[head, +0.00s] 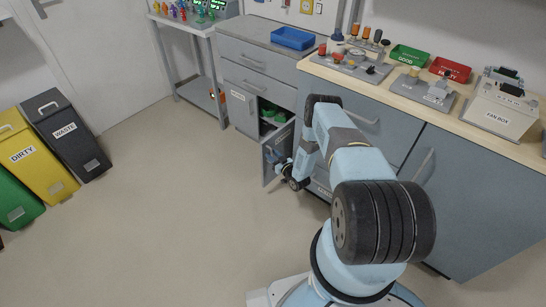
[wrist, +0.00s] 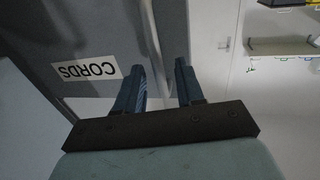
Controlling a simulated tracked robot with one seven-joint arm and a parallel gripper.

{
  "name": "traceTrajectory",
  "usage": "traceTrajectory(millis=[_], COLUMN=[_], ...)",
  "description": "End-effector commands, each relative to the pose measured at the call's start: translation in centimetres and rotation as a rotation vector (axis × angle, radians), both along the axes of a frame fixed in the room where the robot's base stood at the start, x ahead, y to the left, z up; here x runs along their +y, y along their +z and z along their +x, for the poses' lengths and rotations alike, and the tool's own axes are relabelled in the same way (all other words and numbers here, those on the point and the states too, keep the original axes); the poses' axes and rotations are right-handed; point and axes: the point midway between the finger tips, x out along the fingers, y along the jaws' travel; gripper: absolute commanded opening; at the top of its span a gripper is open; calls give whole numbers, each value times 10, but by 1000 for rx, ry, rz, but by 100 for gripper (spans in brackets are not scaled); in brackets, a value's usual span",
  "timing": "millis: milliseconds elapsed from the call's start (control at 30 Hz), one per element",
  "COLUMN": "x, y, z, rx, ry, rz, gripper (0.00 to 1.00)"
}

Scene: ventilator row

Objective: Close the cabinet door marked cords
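The cords door (head: 270,160) is a grey cabinet door that stands swung open in the head view. Its white CORDS label (wrist: 87,71) shows upside down in the wrist view, left of my fingers. A pale upright bar (wrist: 150,35), which looks like the door's handle, runs down between my two fingers. My gripper (wrist: 160,75) has its blue fingers apart; I cannot tell whether either touches the bar. In the head view my gripper (head: 284,170) is low at the door, partly hidden by my arm. Green items (head: 272,112) show inside the open cabinet.
A closed labelled door (head: 240,108) is left of the opening, below drawers (head: 252,75). A blue tray (head: 292,38) stands on top. The wooden-topped bench (head: 400,92) is at right. Bins (head: 65,135) stand far left. The floor (head: 175,190) between is clear.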

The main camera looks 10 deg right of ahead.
Motion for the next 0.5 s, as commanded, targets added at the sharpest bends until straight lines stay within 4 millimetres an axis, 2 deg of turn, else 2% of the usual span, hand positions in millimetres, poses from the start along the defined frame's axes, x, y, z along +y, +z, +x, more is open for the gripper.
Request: traceTrajectory(millis=[33,400,500], x=[0,-1,-1], y=[0,0,0], z=[0,0,0], rx=[0,0,0], ry=[0,-1,-1], rz=[0,0,0], gripper=[35,0,0])
